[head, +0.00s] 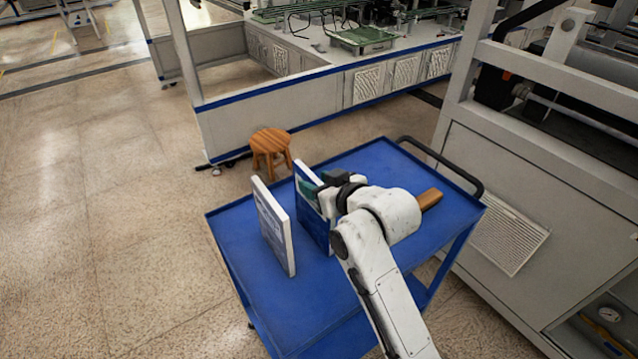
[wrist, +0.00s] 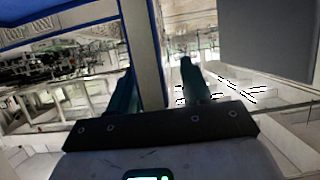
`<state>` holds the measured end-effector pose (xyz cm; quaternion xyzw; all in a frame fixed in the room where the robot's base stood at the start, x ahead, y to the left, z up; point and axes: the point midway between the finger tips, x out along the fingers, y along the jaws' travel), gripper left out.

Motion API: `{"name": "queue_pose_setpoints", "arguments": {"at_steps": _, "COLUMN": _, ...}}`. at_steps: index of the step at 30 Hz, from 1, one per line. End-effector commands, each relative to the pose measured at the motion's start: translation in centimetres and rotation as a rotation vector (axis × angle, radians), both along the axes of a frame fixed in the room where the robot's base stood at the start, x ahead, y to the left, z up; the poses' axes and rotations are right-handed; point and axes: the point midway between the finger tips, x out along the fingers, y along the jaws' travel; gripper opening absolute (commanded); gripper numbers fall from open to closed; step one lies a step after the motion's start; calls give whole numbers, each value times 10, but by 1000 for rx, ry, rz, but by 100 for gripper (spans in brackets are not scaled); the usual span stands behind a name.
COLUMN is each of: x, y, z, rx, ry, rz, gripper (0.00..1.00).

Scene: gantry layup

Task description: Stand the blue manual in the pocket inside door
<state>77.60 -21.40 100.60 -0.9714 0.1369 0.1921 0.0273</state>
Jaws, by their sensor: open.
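The blue manual (head: 313,222) stands upright on the blue cart, its dark blue cover partly hidden behind my gripper and arm. My gripper (head: 308,189) is at its upper part with the fingers open. In the wrist view my open gripper (wrist: 157,88) has one teal finger on each side of the pale edge of an upright board-like thing (wrist: 142,50), which looks like the manual. I cannot tell whether either finger touches it. No door pocket can be made out in either view.
A second upright book (head: 273,230) with a white edge and pale blue cover stands left of the manual on the cart (head: 232,226). A wooden block (head: 429,199) lies at the cart's right. A wooden stool (head: 271,145) stands behind; a grey machine cabinet (head: 480,190) is at right.

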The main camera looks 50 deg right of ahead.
Motion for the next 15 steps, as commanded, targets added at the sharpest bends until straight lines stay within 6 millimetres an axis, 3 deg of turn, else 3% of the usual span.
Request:
{"name": "queue_pose_setpoints", "arguments": {"at_steps": 5, "x": -17, "y": 5, "z": 8, "rx": -1, "ry": -3, "rz": 0, "gripper": 49}}
{"name": "queue_pose_setpoints", "arguments": {"at_steps": 15, "x": -84, "y": 24, "z": 35, "rx": 0, "ry": 0, "rz": 0, "gripper": 49}}
